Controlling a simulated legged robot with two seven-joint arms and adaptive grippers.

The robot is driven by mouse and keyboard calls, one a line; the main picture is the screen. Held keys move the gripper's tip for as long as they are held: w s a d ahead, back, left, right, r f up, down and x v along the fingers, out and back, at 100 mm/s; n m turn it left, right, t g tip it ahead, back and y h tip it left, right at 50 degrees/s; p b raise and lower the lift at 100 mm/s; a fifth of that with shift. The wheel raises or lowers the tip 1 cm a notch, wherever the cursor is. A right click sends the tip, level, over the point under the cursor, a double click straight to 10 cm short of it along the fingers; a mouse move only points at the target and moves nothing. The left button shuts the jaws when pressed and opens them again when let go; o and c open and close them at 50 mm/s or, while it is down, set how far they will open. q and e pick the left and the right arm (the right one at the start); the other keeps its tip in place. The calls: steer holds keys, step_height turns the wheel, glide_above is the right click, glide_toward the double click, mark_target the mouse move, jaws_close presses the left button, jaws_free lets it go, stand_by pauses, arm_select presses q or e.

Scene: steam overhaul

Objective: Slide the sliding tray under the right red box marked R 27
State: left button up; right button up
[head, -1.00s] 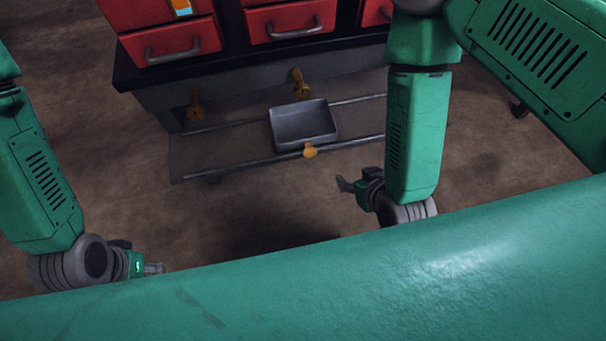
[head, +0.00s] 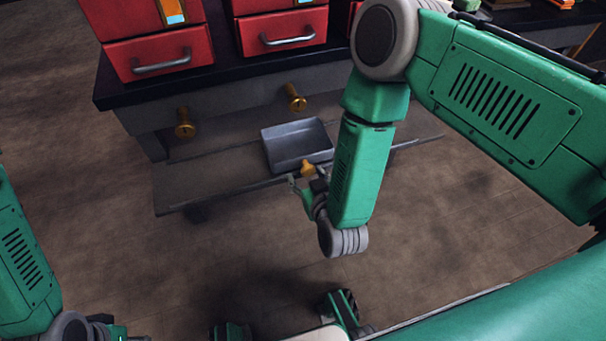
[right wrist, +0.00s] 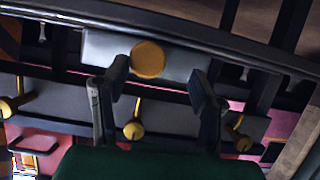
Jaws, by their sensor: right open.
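The grey sliding tray (head: 285,158) sits on rails below the bench edge, roughly below the middle red box (head: 282,33). A yellow knob (head: 308,168) is on its front. My right gripper (head: 299,185) is open at this knob. In the right wrist view the knob (right wrist: 148,60) shows between the spread fingers (right wrist: 158,75), with no clear grip on it. A right red box (head: 353,17) is mostly hidden behind my right arm; no R 27 marking is readable. My left gripper (head: 136,338) is barely in view at the bottom left.
Another red box (head: 160,53) stands at the left on the dark bench top (head: 120,92). Two brass knobs (head: 185,124) (head: 296,98) stick out from the bench front. The rails (head: 232,186) run on rightward past my right arm. Floor in front is open.

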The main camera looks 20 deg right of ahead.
mark_target(309, 171)
steer(key=shift+w+d+f+b, duration=0.2)
steer(key=shift+w+d+f, duration=0.15)
steer(key=shift+w+d, duration=0.25)
steer(key=shift+w+d+f+b, duration=0.2)
steer(key=shift+w+d+f, duration=0.15)
steer(key=shift+w, duration=0.3)
steer(key=shift+w+d, duration=0.1)
steer(key=shift+d, duration=0.05)
steer(key=shift+a+r, duration=0.1)
steer(key=shift+a, duration=0.45)
steer(key=shift+c, duration=0.8)
steer(key=shift+a, duration=0.25)
jaws_close()
steer(key=shift+d, duration=0.4)
steer(key=d+p, duration=0.1)
steer(key=d, duration=0.7)
steer(key=d+p, duration=0.2)
steer(key=d, duration=0.6)
steer(key=d+p, duration=0.1)
steer(key=d, duration=0.7)
steer(key=shift+w+d+p, duration=0.2)
steer(key=shift+w+p, duration=0.05)
steer(key=shift+p, duration=0.15)
arm_select(q)
steer(key=shift+d+r, duration=0.3)
steer(key=shift+r, duration=0.7)
steer(key=shift+d+r, duration=0.25)
steer(key=shift+r, duration=0.75)
arm_select(e)
steer(key=shift+d, duration=0.5)
